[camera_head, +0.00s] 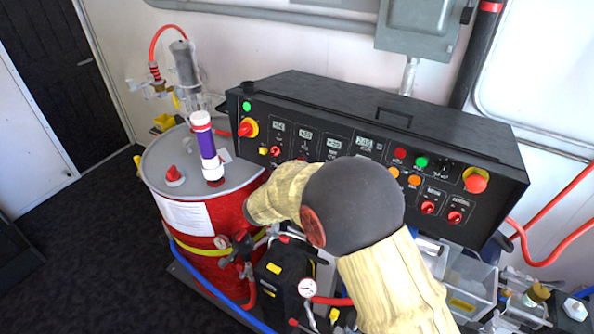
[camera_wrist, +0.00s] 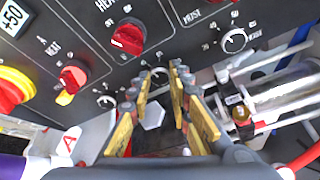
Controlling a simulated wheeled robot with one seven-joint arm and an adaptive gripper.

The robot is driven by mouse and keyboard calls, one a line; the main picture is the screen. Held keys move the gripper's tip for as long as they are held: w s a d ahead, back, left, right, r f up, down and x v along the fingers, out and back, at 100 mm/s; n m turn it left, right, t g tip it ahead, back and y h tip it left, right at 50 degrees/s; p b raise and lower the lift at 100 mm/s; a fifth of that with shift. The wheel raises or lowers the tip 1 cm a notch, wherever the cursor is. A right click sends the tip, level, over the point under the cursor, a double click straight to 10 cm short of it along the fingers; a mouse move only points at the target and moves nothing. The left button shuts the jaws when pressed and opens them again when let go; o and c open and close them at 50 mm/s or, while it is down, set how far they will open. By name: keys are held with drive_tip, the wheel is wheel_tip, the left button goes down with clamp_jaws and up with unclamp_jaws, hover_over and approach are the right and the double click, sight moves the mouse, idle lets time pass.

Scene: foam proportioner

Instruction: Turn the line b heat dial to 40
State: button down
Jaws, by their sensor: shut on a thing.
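The black control panel (camera_head: 310,110) stands across the middle of the head view. In the wrist view my gripper (camera_wrist: 160,73) has its two fingers on either side of a small black dial (camera_wrist: 159,76) with a pale ring, in the lower row of the panel. It is the middle of three such dials, below the second red heat switch (camera_wrist: 128,37), so it appears to be the line b heat dial. The fingers are closed on it. Its pointer and scale are too hidden to read. My arm hides the gripper and these dials in the head view.
Similar dials sit left (camera_wrist: 107,101) and right (camera_wrist: 234,40) of the held one. Another red switch (camera_wrist: 73,78) and a red-yellow knob (camera_wrist: 10,88) are at left. A red drum (camera_head: 200,225) with a purple-banded tube (camera_head: 207,150) stands left of my arm.

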drive_tip(key=shift+a+n+g+h+p, duration=0.1)
drive_tip(key=shift+n+g+h+p, duration=0.4)
drive_tip(key=shift+n+p, duration=1.4)
drive_tip(key=shift+m+p, duration=0.3)
drive_tip(key=shift+p, duration=0.15)
drive_tip(key=c, duration=1.7)
unclamp_jaws()
drive_tip(key=shift+o, duration=0.3)
drive_tip(key=shift+w, duration=0.1)
drive_tip(key=v, duration=1.2)
drive_tip(key=shift+a+f, duration=0.1)
